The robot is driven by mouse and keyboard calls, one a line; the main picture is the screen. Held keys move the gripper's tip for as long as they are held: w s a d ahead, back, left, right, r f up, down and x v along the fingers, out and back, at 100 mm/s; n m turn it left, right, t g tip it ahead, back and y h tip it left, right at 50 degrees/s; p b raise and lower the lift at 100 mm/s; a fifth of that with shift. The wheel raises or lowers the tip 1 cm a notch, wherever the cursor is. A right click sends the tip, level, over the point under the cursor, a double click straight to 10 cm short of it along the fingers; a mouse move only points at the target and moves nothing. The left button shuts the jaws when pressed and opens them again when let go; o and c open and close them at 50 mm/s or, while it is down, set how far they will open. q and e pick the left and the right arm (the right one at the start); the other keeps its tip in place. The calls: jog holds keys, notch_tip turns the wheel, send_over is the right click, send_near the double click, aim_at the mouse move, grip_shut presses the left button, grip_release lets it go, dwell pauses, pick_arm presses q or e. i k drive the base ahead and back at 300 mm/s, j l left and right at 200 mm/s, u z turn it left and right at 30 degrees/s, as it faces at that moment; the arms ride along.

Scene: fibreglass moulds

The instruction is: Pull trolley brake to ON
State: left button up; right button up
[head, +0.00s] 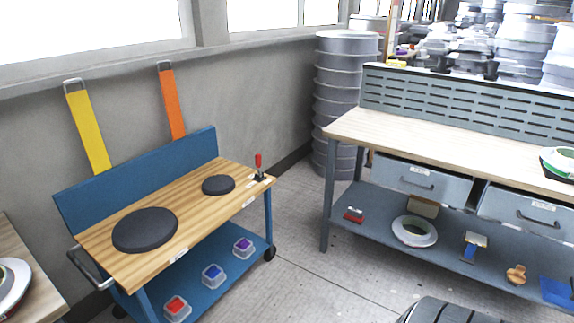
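The trolley (186,227) stands at the left with a wooden top, blue frame and blue back panel. The brake lever (258,162) has a red handle and stands nearly upright on a dark base at the trolley top's right corner. A small pale label lies beside the lever, but its lettering is too small to read. Neither of my grippers shows in the head view.
Two dark round discs, one large (145,230) and one small (218,185), lie on the trolley top. A metal push handle (90,268) is at its left end. A workbench (450,140) with drawers stands at the right. Clear floor (300,240) lies between them.

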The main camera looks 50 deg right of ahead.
aim_at(257, 156)
jog(key=z, duration=1.4)
jog(key=i+j+z, duration=0.15)
jog(key=i, duration=0.35)
jog(key=i+j+z, duration=0.15)
jog(key=i, duration=0.35)
jog(key=i+j+z, duration=0.15)
jog(key=i+j, duration=0.2)
jog(key=i, duration=0.15)
